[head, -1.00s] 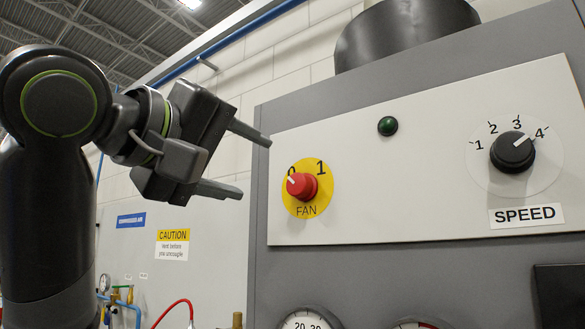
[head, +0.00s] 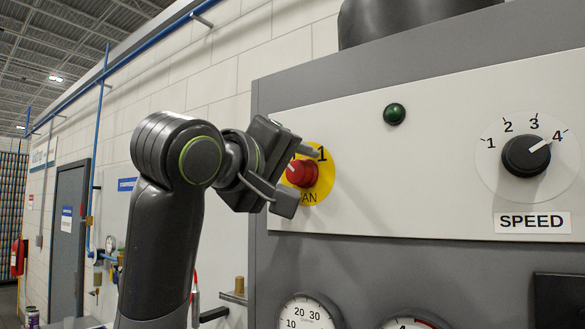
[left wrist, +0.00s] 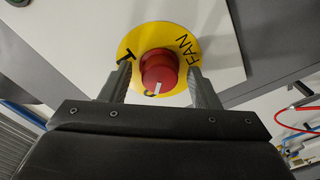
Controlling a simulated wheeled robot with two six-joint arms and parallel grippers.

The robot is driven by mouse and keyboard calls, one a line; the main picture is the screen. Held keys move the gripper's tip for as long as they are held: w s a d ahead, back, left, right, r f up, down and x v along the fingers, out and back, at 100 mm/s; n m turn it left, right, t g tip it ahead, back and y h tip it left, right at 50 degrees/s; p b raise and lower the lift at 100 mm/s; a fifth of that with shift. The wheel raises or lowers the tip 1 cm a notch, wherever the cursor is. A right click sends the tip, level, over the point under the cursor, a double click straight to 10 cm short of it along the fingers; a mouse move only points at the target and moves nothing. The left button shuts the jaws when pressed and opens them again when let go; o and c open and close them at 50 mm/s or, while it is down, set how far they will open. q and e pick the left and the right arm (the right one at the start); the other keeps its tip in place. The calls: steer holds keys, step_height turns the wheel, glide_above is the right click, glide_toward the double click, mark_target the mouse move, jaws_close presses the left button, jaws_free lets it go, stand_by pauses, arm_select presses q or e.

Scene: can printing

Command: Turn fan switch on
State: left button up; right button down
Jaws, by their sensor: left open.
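The red fan switch (head: 301,173) sits on a yellow disc (head: 325,176) marked 0, 1 and FAN, on the pale control panel. Its white pointer is toward the 0, as the left wrist view shows on the red knob (left wrist: 158,68). My left gripper (head: 305,180) is at the switch, open, with one finger above the knob and one below it in the head view. In the left wrist view the fingers (left wrist: 160,88) stand on either side of the knob, with a gap visible. The gripper hides part of the disc's left side. My right gripper is not in view.
A dark green lamp (head: 394,114) is above and right of the switch. The black SPEED knob (head: 526,156) is on the panel's right, pointing near 4. Gauges (head: 309,312) are below the panel. A ledge with a brass fitting (head: 239,286) is left of the cabinet.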

arm_select(q)
steer(key=shift+s, duration=0.1)
steer(key=c, duration=1)
steer(key=m+b, duration=0.3)
steer(key=shift+f, duration=0.1)
steer(key=m+b, duration=0.2)
steer(key=m, duration=0.2)
steer(key=m+b, duration=0.2)
steer(key=m, duration=0.3)
steer(key=shift+a+m+h, duration=0.1)
steer(key=shift+m+h, duration=0.3)
steer(key=m, duration=0.2)
steer(key=m+b, duration=0.1)
steer(key=m, duration=0.2)
steer(key=shift+r+m, duration=0.25)
steer(key=shift+m, duration=0.05)
steer(key=shift+b, duration=0.3)
